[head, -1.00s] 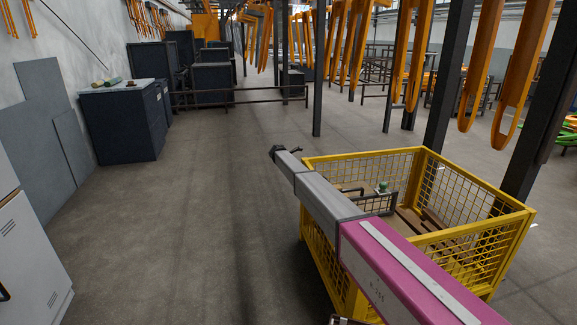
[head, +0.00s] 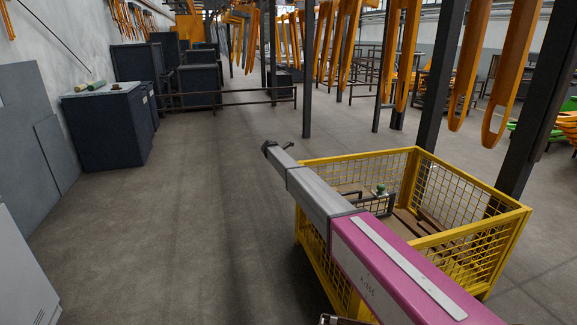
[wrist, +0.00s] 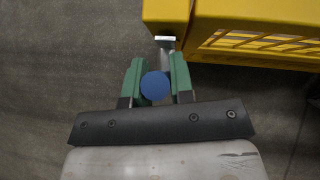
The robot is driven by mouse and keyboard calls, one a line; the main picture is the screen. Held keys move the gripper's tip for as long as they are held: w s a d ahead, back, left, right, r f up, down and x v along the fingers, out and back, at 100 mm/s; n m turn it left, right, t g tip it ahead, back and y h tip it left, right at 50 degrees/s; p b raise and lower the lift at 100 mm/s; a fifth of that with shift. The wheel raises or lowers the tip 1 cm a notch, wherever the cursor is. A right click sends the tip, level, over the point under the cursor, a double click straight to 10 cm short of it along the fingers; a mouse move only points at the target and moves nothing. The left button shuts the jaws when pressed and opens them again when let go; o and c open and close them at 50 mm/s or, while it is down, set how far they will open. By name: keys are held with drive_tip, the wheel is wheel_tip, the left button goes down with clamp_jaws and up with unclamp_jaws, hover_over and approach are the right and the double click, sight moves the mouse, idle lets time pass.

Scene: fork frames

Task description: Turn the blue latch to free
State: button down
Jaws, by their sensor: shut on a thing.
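The blue latch (wrist: 155,86) shows in the wrist view as a round blue knob between the two green fingers of my gripper (wrist: 155,82). The fingers are shut on it, one at its left and one at its right. A grey metal piece (wrist: 165,42) lies just beyond the knob at the edge of the yellow mesh crate (wrist: 245,20). In the head view the yellow crate (head: 470,225) stands at the right. My gripper (head: 268,147) shows small and dark at the far end of my arm there, and the blue latch cannot be made out.
A dark cabinet (head: 105,125) stands at the left wall. The floor (head: 190,220) left of my arm is clear.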

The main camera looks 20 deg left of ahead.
drive_tip(key=c, duration=1)
unclamp_jaws()
drive_tip(key=shift+a, duration=0.1)
drive_tip(key=v, duration=1)
drive_tip(key=shift+s+a+r, duration=0.2)
drive_tip(key=shift+r, duration=0.05)
drive_tip(key=shift+a, duration=0.1)
